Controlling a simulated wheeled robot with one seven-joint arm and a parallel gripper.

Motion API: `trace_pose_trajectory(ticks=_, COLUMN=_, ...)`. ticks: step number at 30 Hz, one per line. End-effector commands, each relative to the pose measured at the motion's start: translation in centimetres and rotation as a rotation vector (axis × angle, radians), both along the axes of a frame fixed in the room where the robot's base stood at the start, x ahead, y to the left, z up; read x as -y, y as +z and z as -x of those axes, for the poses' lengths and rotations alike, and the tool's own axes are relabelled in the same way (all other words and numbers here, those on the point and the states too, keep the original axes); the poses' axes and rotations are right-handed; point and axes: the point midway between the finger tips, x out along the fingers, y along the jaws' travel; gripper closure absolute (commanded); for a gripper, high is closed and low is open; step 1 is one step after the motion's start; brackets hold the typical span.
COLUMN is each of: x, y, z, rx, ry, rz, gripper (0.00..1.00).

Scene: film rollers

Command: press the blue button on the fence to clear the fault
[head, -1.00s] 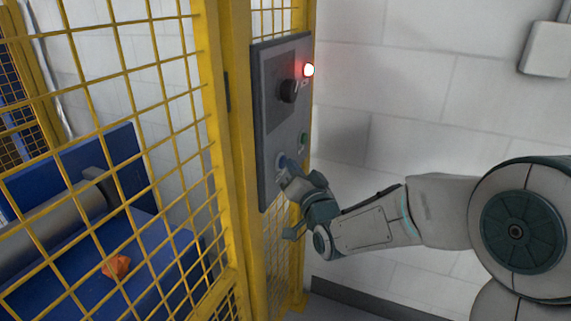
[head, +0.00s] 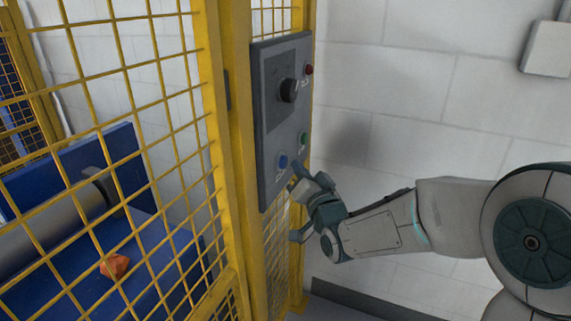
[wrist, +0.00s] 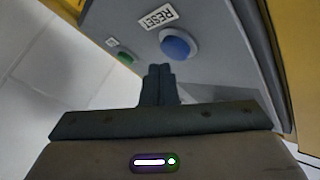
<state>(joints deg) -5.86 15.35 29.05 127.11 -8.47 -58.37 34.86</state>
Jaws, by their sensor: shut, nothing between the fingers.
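The blue button (head: 282,161) sits low on the grey control panel (head: 268,190) on the yellow fence. In the wrist view the blue button (wrist: 177,44) is just beyond my fingertips, beside a label reading RESET (wrist: 157,18). My gripper (head: 297,170) is shut and empty, a little to the right of and below the button. In the wrist view its closed fingers (wrist: 159,72) point toward the panel, with a visible offset from the button. The red lamp (head: 309,69) at the panel's upper right is dark.
A green button (head: 303,138) is right of the blue one, and a black rotary knob (head: 289,90) is above. Behind the fence mesh, an orange piece (head: 115,266) lies on a blue surface near a grey roller (head: 50,232). A white wall stands at right.

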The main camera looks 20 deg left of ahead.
Motion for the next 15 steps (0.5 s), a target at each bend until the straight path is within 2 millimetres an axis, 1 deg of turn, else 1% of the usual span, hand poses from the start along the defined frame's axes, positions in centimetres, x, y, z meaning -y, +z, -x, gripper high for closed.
trace_pose_trajectory(ticks=8, x=0.2, y=0.0, z=0.0, rx=-0.001, ry=-0.001, rz=0.000, gripper=1.00)
trace_pose_trajectory(ticks=11, x=0.9, y=0.0, z=0.0, rx=0.001, ry=-0.003, rz=0.001, gripper=1.00)
trace_pose_trajectory(ticks=15, x=2.3, y=0.0, z=0.1, rx=0.001, ry=-0.004, rz=0.001, gripper=1.00)
